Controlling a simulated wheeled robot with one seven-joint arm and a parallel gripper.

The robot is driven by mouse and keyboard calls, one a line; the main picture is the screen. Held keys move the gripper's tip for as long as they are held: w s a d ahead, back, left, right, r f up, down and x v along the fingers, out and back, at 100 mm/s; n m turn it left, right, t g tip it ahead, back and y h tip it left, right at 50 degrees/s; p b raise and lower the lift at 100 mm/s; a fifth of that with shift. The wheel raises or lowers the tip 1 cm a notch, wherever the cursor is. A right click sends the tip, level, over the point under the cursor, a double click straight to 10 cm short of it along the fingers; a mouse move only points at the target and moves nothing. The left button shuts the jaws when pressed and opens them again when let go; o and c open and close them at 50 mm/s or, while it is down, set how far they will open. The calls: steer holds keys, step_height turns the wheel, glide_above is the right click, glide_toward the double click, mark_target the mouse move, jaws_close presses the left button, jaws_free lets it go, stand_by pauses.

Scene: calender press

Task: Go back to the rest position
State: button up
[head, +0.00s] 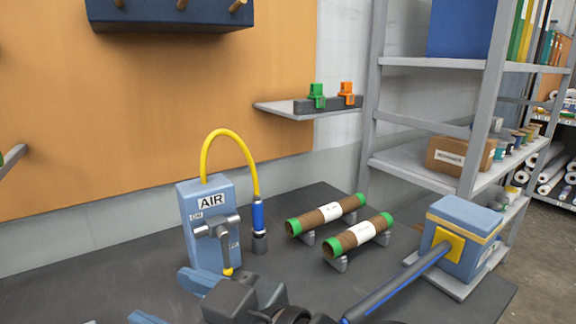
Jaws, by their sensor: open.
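My gripper (163,297) is at the bottom edge of the head view, left of centre. Its two blue fingers are apart, with nothing visible between them. My dark wrist is partly cut off by the frame's lower edge. The gripper is in front of the blue AIR box (196,262), which stands upright on the dark bench. The box has a grey T-shaped valve handle (217,228) on its front. I cannot tell the exact gap between fingers and box.
A yellow hose (231,133) arches from the box to a blue-and-grey connector (259,222). Two green-ended brown rolls (327,214) lie on supports. A blue block (466,228) with a long dark handle (398,283) sits right. A shelf rack (381,125) stands behind. Dark bench top (120,262) is clear at left.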

steer(key=s+d+f+m+t+h, duration=0.2)
steer(key=s+d+f+m+h, duration=0.1)
steer(key=d+f+m, duration=0.1)
steer(key=s+d+f+m+t+h, duration=0.2)
steer(key=d+f+m+t+h, duration=0.1)
steer(key=d, duration=0.5)
steer(key=s+d+f+m+t+h, duration=0.3)
steer(key=d+f+m+h, duration=0.1)
steer(key=d+f+m, duration=0.2)
steer(key=shift+s+f+m+h, duration=0.35)
steer(key=shift+f+m, duration=0.25)
steer(key=shift+m, duration=0.2)
steer(key=s+d+h, duration=0.2)
steer(key=s+d, duration=0.5)
steer(key=s, duration=0.2)
steer(key=s+d+f+n+h, duration=0.1)
steer(key=s+d+h, duration=0.1)
steer(key=s+d, duration=0.5)
steer(key=s, duration=0.3)
steer(key=shift+d+f, duration=0.2)
steer(key=shift+d, duration=0.15)
steer(key=shift+c, duration=0.3)
